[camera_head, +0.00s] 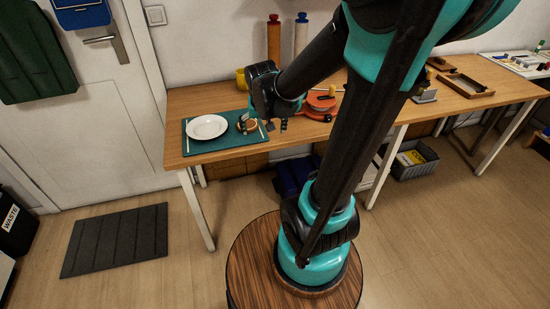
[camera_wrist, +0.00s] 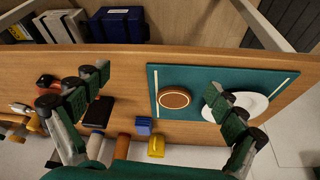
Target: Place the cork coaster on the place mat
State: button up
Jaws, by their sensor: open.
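The cork coaster (camera_wrist: 174,97) is a round brown disc. It appears to lie flat on the teal place mat (camera_wrist: 195,78), between a pale stripe near the mat's edge and the white plate (camera_wrist: 250,104). In the head view, the coaster (camera_head: 252,125) shows at the right part of the mat (camera_head: 222,142), beside the plate (camera_head: 207,127). My gripper (camera_wrist: 155,80) is open and empty, its fingers spread wide above the coaster. One finger covers part of the plate in the wrist view. In the head view, my gripper (camera_head: 263,124) is over the mat's right end.
A yellow mug (camera_head: 241,79) stands behind the mat. An orange round object (camera_head: 321,101) is right of my gripper, partly hidden by my arm. Red and blue rolls (camera_head: 301,35) stand at the wall. A wooden tray (camera_head: 466,85) is farther right on the table.

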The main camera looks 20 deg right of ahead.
jog(key=s+d+f+n, duration=0.1)
jog(key=s+f, duration=0.4)
jog(key=s, duration=0.7)
jog(key=shift+s+d+f+n+y, duration=0.25)
jog(key=shift+n+y, duration=0.15)
jog(key=shift+n, duration=0.3)
